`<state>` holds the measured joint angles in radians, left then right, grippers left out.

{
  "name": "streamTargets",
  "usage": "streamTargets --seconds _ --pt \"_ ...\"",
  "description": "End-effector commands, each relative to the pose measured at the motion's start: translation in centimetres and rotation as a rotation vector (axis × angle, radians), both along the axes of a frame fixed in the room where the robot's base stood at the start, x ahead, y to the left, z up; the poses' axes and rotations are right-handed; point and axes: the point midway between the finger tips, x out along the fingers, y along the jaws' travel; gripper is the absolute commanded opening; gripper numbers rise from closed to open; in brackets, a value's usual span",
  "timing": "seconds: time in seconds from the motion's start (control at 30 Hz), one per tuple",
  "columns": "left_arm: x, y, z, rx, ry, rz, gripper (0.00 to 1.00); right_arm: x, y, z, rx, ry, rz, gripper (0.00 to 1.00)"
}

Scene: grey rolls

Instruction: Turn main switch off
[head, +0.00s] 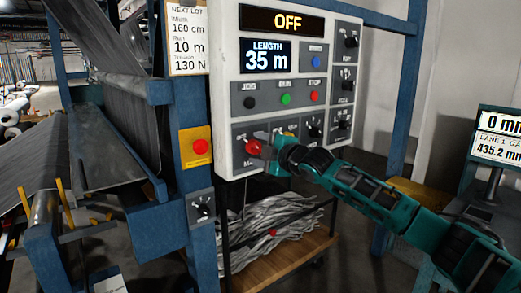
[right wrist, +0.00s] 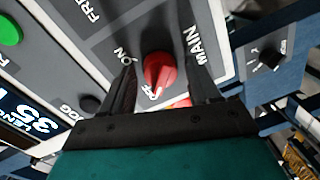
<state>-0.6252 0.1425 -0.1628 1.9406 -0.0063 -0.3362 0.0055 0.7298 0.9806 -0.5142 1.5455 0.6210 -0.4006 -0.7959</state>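The main switch is a red rotary knob (right wrist: 160,70) on a dark plate of the control panel (head: 226,100). In the head view the red knob (head: 253,147) is at the panel's lower left. In the right wrist view, MAIN is printed beside it, ON on its upper left, and white OFF lettering is by its lower end, partly hard to read. My right gripper (right wrist: 163,88) is open, with one finger on each side of the knob and gaps showing. The panel's top display (head: 287,21) reads OFF. My left gripper is not in view.
Jog, run and stop buttons (head: 286,98) sit above the switch, with other dials (head: 314,126) to its right. A yellow box with a red button (head: 200,147) is on the blue post. A cart with grey strips (head: 265,230) stands below the panel.

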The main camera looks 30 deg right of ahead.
Motion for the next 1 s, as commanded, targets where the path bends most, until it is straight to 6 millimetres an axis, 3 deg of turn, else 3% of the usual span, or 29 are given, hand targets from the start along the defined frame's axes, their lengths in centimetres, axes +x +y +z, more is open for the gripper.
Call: streamTargets --seconds 0.43,0.7,1.0 --pt "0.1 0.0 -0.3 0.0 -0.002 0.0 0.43 -1.0 -0.2 -0.1 0.001 0.003 -0.001 0.66" --pt "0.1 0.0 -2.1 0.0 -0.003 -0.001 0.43 -5.3 -0.4 -0.1 -0.006 0.003 0.0 0.66" --pt "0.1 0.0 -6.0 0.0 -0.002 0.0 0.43 -9.5 -0.9 0.1 -0.004 0.001 -0.003 0.66"
